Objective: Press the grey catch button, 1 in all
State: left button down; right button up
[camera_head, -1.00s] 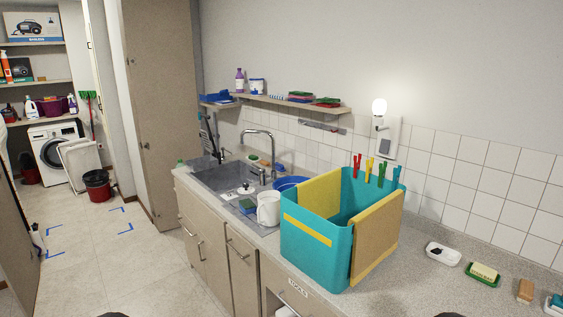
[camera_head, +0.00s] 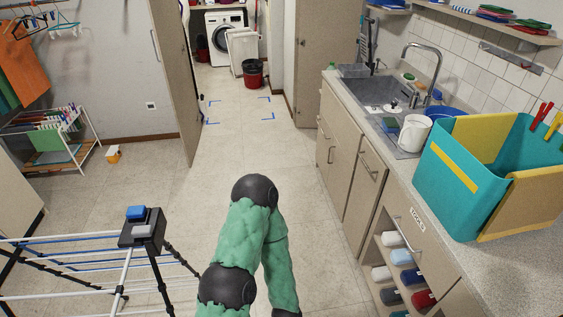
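A black catch block (camera_head: 142,243) sits at the corner of a white drying rack (camera_head: 125,272) at the lower left. On its top are a blue button (camera_head: 136,212) and, just nearer to me, a grey button (camera_head: 141,229). I cannot tell whether the grey button is pressed in. One of my arms, green with dark joints, rises at the bottom middle, to the right of the block and apart from it. Neither of my grippers shows in the view.
The counter with a sink (camera_head: 372,91) and a teal bin (camera_head: 462,200) runs along the right. An open shelf (camera_head: 378,253) with rolled cloths is below it. Clear floor (camera_head: 235,160) lies ahead. A second, loaded rack (camera_head: 88,160) stands at the left wall.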

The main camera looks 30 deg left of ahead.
aim_at(146, 230)
jog(key=i+u, duration=0.1)
jog(key=u, duration=0.4)
jog(key=l+u, duration=0.1)
jog(key=u, duration=0.35)
jog(key=i+l+u, duration=0.1)
jog(key=u, duration=0.4)
jog(key=l+u, duration=0.15)
jog(key=u, duration=0.3)
jog(key=l+u, duration=0.15)
jog(key=u, duration=0.35)
jog(key=l+u, duration=0.15)
jog(key=u, duration=0.3)
jog(key=l+u, duration=0.15)
jog(key=u, duration=0.35)
